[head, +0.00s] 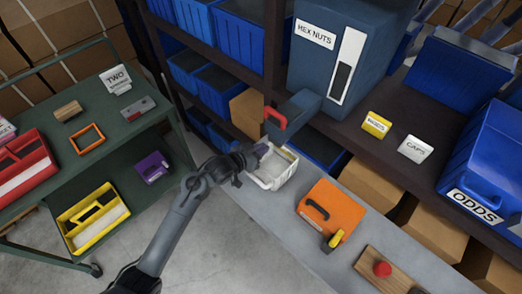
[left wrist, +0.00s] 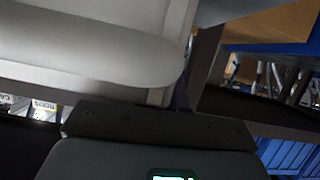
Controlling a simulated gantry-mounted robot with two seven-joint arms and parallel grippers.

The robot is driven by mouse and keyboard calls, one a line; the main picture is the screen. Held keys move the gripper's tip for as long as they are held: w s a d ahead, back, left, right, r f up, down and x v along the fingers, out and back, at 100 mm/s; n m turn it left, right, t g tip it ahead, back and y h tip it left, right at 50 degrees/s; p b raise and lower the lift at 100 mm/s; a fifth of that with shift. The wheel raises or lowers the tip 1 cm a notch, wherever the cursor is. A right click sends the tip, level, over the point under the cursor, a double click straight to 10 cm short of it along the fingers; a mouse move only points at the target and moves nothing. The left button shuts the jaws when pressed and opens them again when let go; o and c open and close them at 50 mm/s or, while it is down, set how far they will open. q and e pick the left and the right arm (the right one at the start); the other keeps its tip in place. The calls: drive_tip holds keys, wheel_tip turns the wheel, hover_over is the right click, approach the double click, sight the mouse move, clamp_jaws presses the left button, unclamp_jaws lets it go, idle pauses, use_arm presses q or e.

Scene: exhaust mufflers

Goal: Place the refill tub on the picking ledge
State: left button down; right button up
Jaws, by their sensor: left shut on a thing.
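The white refill tub (head: 276,176) is at the far left end of the grey picking ledge (head: 283,225), below the hex nuts dispenser. My left gripper (head: 257,154) is shut on its upper left side. I cannot tell whether the tub rests on the ledge or hangs just above it. In the left wrist view a pale tub wall (left wrist: 90,40) fills the upper left, close against the dark gripper (left wrist: 160,130). My right gripper is not in view.
A blue hex nuts dispenser (head: 331,55) with a red handle (head: 275,118) stands just behind the tub. An orange case (head: 327,211) and a board with a red knob (head: 380,270) lie farther right on the ledge. A green cart (head: 140,128) stands at left.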

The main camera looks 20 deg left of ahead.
use_arm(q)
drive_tip(key=shift+f, duration=0.25)
drive_tip(key=c, duration=1.2)
unclamp_jaws()
